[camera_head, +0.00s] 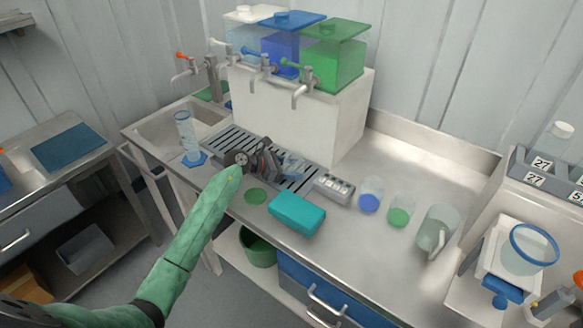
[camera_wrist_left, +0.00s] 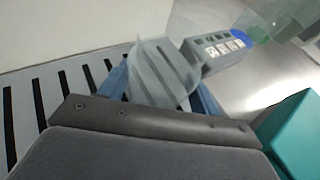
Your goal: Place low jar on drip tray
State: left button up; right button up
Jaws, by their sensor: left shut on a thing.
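The drip tray (camera_head: 219,143) is a slatted metal strip in front of the white dispenser block; its dark slots also show in the wrist view (camera_wrist_left: 26,99). My left gripper (camera_head: 286,166) is over the right part of the tray, partly hidden by its own wrist. In the wrist view its blue fingers (camera_wrist_left: 162,88) are shut on a clear low jar (camera_wrist_left: 163,70), with slots showing through the glass. I cannot tell whether the jar's base touches the tray. My right gripper is not in view.
A grey numbered block (camera_head: 334,187) stands right of the tray, close to the jar. A teal box (camera_head: 297,214) lies in front. Beakers with blue (camera_head: 370,195) and green (camera_head: 401,211) liquid and a jug (camera_head: 437,229) stand right. Taps (camera_head: 299,93) overhang the tray. A tall cylinder (camera_head: 187,136) stands left.

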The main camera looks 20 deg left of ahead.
pick_arm(q)
jog(key=shift+f, duration=0.1)
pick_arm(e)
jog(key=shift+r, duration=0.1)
pick_arm(q)
jog(key=o, duration=1.1)
jog(key=shift+o, duration=0.2)
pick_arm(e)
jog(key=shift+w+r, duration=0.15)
pick_arm(q)
jog(key=shift+a, duration=0.1)
jog(key=shift+s+a+r, duration=0.2)
jog(key=shift+a, duration=0.1)
jog(key=b+v, duration=0.4)
jog(key=v, duration=0.6)
jog(key=shift+r, duration=0.1)
jog(key=shift+s+a+r, duration=0.25)
jog(key=shift+s+a, duration=0.05)
jog(key=shift+a, duration=0.05)
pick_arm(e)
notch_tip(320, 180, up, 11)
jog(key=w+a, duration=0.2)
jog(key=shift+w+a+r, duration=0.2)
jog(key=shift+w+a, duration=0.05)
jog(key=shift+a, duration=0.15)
